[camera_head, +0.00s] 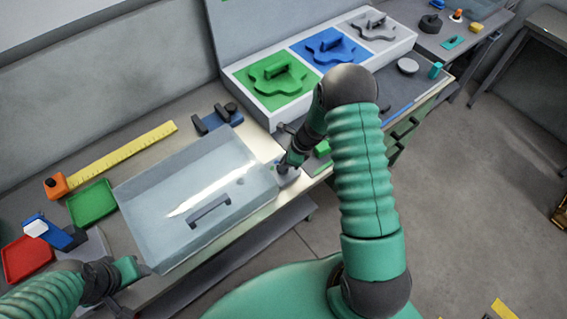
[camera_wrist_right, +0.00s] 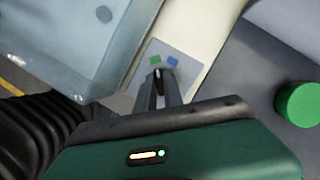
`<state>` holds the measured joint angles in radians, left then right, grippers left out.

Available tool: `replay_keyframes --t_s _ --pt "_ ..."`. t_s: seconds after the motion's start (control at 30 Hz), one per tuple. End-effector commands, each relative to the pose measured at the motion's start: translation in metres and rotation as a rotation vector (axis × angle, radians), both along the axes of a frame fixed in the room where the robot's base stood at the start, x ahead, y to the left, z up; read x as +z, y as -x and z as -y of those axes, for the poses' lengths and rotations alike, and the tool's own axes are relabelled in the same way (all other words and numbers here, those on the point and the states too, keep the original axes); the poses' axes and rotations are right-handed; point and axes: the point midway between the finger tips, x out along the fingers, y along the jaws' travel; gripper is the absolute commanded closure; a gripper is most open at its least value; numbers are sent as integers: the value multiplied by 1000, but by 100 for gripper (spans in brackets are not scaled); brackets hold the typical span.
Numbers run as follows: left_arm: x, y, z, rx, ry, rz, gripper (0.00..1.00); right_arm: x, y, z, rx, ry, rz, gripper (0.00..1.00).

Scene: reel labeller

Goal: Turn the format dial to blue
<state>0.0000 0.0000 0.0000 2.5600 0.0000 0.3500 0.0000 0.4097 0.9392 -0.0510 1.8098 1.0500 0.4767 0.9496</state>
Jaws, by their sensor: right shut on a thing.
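In the head view the plate (camera_head: 288,174) shows partly at the right end of the clear-lidded box. My right gripper (camera_wrist_right: 160,78) is shut on the dial, just below the two squares. The fingers hide most of the dial, so I cannot tell which colour it points to. The right gripper (camera_head: 284,166) also shows in the head view. My left gripper (camera_head: 128,282) is low at the left; its fingers are unclear.
The clear-lidded box (camera_head: 155,222) with a dark handle stands directly left of the plate. A green button (camera_wrist_right: 299,104) lies to the right. Behind is a white tray (camera_head: 262,118) with green, blue and grey panels. Green and red trays (camera_head: 92,203) (camera_head: 27,258) sit at left.

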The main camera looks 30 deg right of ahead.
Motion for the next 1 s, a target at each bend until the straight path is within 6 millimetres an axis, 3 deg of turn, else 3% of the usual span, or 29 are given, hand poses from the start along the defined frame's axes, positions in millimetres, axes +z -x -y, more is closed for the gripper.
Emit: replay_keyframes --t_s 0.7,1.0 --pt "-43 0 0 0 0 0 48 -2 1 -1 -550 4 3 100" --pt "-53 0 0 0 0 0 48 -1 2 -2 -681 4 2 100"
